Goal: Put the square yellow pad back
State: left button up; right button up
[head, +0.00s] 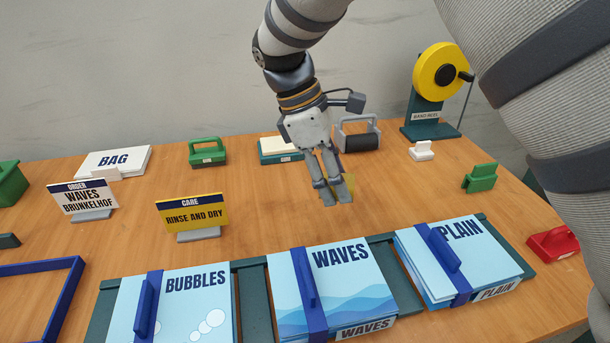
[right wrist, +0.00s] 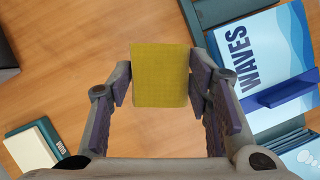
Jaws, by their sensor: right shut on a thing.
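The square yellow pad (right wrist: 160,75) is between the fingers of my right gripper (right wrist: 160,88) in the right wrist view. The gripper is shut on it by two opposite edges. The pad appears to be above the wood, apart from other things. A teal holder with a cream top (head: 281,148) stands behind the gripper; it also shows in the right wrist view (right wrist: 35,147). My left gripper is not in view.
In front lie the packs BUBBLES (head: 190,305), WAVES (head: 340,285) and PLAIN (head: 460,260) with blue straps. A grey-framed black roller (head: 358,135) and a yellow band reel (head: 440,72) stand behind. A yellow care sign (head: 192,214) stands left. The wood around the gripper is clear.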

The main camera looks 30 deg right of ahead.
aim_at(342, 210)
jog(key=f, duration=0.1)
jog(key=w+d+f, duration=0.1)
jog(key=w+f, duration=0.1)
jog(key=shift+d+f, duration=0.1)
jog(key=shift+d, duration=0.25)
jog(key=f, duration=0.3)
jog(key=shift+w+d+f+b, duration=0.2)
jog(key=shift+b, duration=0.15)
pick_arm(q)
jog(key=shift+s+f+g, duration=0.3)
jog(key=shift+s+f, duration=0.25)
pick_arm(e)
jog(key=shift+r, duration=0.1)
jog(key=o, duration=1.1)
jog(key=shift+f, duration=0.2)
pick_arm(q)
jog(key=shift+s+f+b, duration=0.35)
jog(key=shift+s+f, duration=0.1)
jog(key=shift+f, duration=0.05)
pick_arm(e)
jog(key=v, duration=1.2)
jog(key=shift+r, duration=0.25)
